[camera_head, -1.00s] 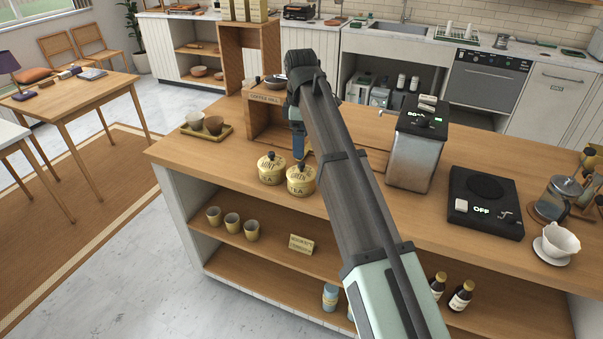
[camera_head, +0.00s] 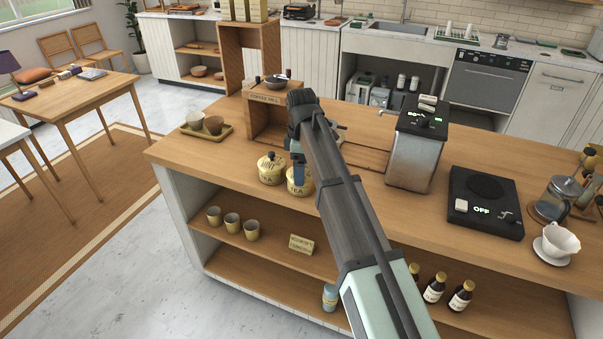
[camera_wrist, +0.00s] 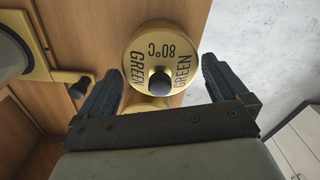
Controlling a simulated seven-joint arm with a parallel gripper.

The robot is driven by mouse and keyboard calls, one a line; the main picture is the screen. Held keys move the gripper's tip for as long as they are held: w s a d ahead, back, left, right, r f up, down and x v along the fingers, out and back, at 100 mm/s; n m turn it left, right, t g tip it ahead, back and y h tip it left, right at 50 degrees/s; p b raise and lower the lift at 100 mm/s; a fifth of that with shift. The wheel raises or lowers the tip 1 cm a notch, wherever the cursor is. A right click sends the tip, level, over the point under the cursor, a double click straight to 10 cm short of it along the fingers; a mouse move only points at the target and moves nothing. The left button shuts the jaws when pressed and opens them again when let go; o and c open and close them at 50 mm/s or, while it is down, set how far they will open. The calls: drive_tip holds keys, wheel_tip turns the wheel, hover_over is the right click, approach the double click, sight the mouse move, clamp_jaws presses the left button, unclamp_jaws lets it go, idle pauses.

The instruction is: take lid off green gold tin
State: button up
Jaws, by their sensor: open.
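The green gold tin (camera_head: 300,187) stands on the wooden counter, partly hidden behind my gripper in the head view. In the wrist view its round gold lid (camera_wrist: 172,44) reads GREEN and 80°C and has a dark knob (camera_wrist: 160,82) in the middle. The lid is on the tin. My gripper (camera_wrist: 162,80) is open above the tin, with one finger on each side of the knob in the wrist view and no grip on it. Whether the fingers touch the lid cannot be told.
A similar gold mint tin (camera_head: 270,170) stands close to the left of the green tin. A metal machine (camera_head: 412,160) stands to the right.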

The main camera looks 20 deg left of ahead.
drive_tip(key=shift+f, duration=0.1)
drive_tip(key=shift+c, duration=0.4)
drive_tip(key=c, duration=0.6)
drive_tip(key=shift+r, duration=0.3)
drive_tip(key=r, duration=0.9)
drive_tip(key=shift+w+d, duration=0.25)
drive_tip(key=shift+d, duration=0.05)
drive_tip(key=d+f, duration=0.5)
drive_tip(key=d, duration=0.8)
drive_tip(key=shift+w+d+f, duration=0.1)
drive_tip(key=shift+w+f, duration=0.05)
drive_tip(key=shift+f, duration=2.2)
drive_tip(key=shift+w+f, duration=0.15)
drive_tip(key=shift+f, duration=2.2)
